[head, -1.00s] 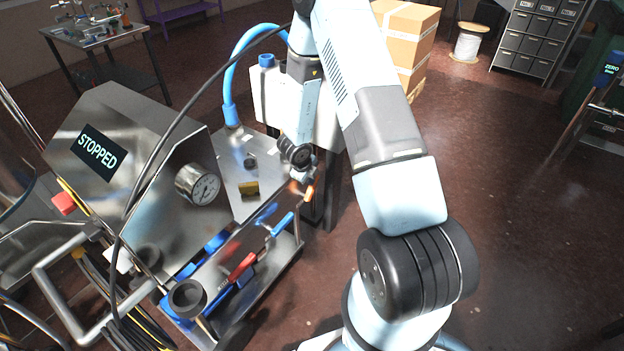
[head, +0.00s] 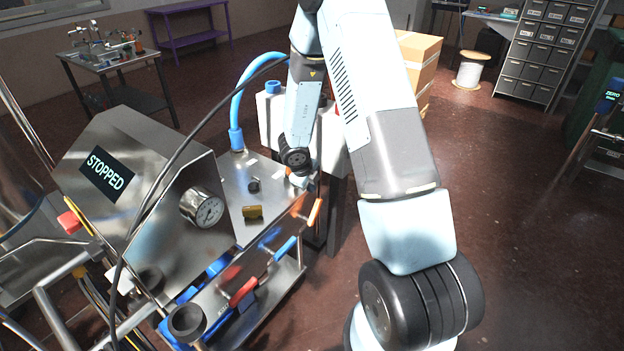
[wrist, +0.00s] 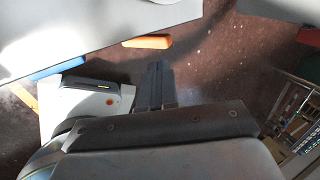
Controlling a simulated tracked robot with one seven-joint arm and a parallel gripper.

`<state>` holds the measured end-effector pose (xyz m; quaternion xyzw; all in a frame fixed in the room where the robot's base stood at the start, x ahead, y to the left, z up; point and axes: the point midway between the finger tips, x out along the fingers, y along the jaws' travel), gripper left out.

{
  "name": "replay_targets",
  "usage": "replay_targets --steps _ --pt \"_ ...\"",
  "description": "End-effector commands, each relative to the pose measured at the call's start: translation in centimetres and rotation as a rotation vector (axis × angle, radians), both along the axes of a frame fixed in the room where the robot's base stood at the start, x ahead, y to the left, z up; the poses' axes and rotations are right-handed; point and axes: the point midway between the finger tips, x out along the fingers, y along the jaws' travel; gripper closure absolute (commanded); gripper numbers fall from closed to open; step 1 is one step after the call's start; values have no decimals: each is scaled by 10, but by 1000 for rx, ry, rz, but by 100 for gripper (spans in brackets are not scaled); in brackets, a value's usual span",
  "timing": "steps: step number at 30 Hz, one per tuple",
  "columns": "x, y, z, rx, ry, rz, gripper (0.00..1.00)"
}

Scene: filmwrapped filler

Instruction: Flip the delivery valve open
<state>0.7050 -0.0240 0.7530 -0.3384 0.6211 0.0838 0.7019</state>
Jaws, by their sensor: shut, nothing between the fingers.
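The machine's front edge carries several lever handles. An orange one (head: 315,212) is at the far right, a blue one (head: 285,248) is in the middle, and a red one (head: 243,292) is nearer. I cannot tell by label which is the delivery valve. My gripper (head: 304,183) is just above and behind the orange handle, partly blurred by glare. In the wrist view, my shut fingers (wrist: 155,85) hold nothing and lie below the orange handle (wrist: 147,42), with a visible gap. A blue handle (wrist: 55,68) shows at left there.
The steel machine has a display (head: 107,174) reading STOPPED and a round gauge (head: 203,208). A brass-coloured block (head: 252,212) sits on its top plate. A black cable crosses the view in front. Cardboard boxes (head: 418,60) stand behind; open floor lies to the right.

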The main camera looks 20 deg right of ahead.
Motion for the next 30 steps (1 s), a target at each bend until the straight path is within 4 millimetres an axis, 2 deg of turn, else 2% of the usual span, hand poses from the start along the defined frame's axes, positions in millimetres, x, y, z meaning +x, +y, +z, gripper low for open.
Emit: replay_targets --steps 6,11,23,26,30 --pt "4 -7 23 -1 -2 -4 100" --pt "4 -9 28 0 1 -4 100" --pt "4 -6 27 -3 2 -1 100" --pt "2 1 24 -14 6 3 100" --pt "-5 21 14 -48 13 13 100"
